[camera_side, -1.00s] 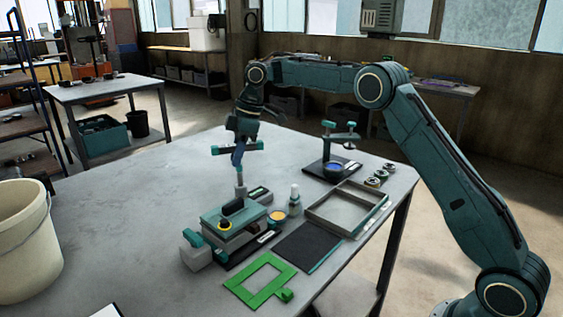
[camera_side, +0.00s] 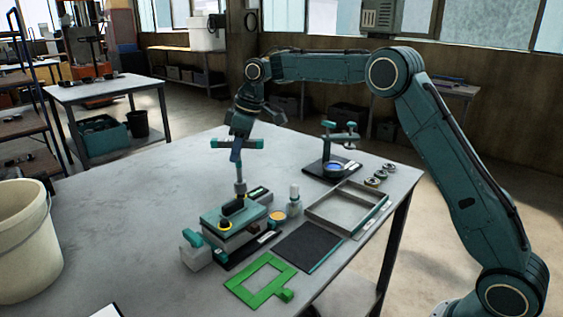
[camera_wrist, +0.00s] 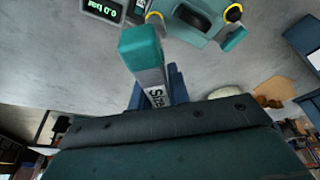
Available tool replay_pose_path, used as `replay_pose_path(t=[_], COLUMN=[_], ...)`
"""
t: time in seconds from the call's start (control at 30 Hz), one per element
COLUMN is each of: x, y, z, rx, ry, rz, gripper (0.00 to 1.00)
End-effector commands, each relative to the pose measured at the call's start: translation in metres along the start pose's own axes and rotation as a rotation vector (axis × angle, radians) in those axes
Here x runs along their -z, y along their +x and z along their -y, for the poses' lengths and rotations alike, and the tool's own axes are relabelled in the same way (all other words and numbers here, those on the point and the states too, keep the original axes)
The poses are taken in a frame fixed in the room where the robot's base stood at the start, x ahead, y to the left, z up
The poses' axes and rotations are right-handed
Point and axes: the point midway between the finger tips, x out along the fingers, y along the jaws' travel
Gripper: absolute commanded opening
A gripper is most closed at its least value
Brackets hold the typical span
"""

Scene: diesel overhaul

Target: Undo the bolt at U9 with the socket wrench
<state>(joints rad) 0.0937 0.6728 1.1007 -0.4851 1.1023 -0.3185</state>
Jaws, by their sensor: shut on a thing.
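My gripper (camera_side: 237,150) is shut on the socket wrench (camera_side: 240,180), which hangs down over the far end of a teal block unit. In the wrist view, a teal-ended grey bar with a size label (camera_wrist: 141,50) stands out in front of my gripper. The teal block (camera_side: 222,217) has a black handle and yellow rings, and sits on a grey base. Its near end also shows at the top of the wrist view (camera_wrist: 195,20). The wrench's lower end is close to the block; I cannot tell whether it touches. No U9 mark is readable, and the bolt cannot be made out.
A display reading 0.0 bar (camera_wrist: 104,9) sits beside the block. A white bottle (camera_side: 294,200), a grey tray (camera_side: 340,226), a black mat (camera_side: 308,249), a green frame (camera_side: 240,290) and a teal stand (camera_side: 325,165) lie to the right and front.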

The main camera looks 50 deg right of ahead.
Motion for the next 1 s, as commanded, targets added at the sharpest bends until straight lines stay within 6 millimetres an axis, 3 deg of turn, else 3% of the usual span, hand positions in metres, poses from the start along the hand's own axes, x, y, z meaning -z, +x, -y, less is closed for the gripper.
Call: replay_pose_path(t=[0.7,1.0], x=[0.0014,0.0006], y=[-0.0009,-0.0011], z=[-0.0003,-0.0015], rx=[-0.189,-0.208], ry=[0.598,0.660], rz=[-0.003,-0.003], gripper=[0.00,0.00])
